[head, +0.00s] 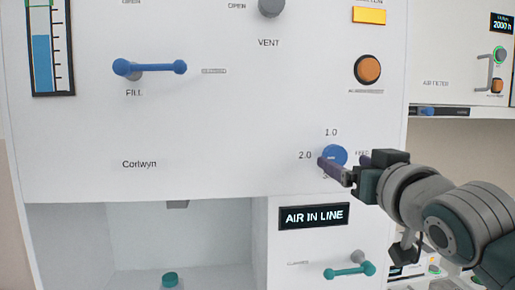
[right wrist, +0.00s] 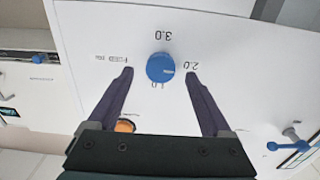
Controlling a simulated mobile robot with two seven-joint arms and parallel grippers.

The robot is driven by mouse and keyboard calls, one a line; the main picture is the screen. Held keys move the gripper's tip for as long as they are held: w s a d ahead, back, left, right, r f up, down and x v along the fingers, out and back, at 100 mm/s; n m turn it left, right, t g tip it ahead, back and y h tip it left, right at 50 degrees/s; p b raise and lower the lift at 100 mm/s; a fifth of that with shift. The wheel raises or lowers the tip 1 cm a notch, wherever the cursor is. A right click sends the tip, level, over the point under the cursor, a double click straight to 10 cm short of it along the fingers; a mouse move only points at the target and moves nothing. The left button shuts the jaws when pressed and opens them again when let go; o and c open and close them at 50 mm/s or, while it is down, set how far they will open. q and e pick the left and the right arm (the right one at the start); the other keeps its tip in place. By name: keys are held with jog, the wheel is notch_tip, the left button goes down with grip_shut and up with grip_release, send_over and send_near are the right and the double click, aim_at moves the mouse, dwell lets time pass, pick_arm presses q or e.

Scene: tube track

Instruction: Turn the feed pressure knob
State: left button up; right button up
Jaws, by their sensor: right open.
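The blue feed pressure knob (head: 336,153) sits low on the right of the white panel, with 1.0 above it and 2.0 to its left; the mark below is partly hidden by my gripper. My right gripper (head: 345,162) is open at the knob, its two dark fingers pointing at the panel. In the right wrist view the knob (right wrist: 160,67) lies between the spread fingertips (right wrist: 160,74), with a gap on both sides. I cannot tell whether the tips reach past the knob's face. The view is upside down, with 3.0 above the knob. My left gripper is not in view.
The panel also carries a blue FILL handle (head: 149,68), a grey VENT knob (head: 271,7) and an orange button (head: 367,69). Below are an AIR IN LINE display (head: 314,216), a teal handle (head: 349,271) and an open bay with a teal-capped bottle (head: 170,280).

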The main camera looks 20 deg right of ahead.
aim_at(337, 158)
jog(key=shift+p+x, duration=0.35)
jog(key=shift+x, duration=1.5)
jog(key=shift+a, duration=0.1)
grip_shut()
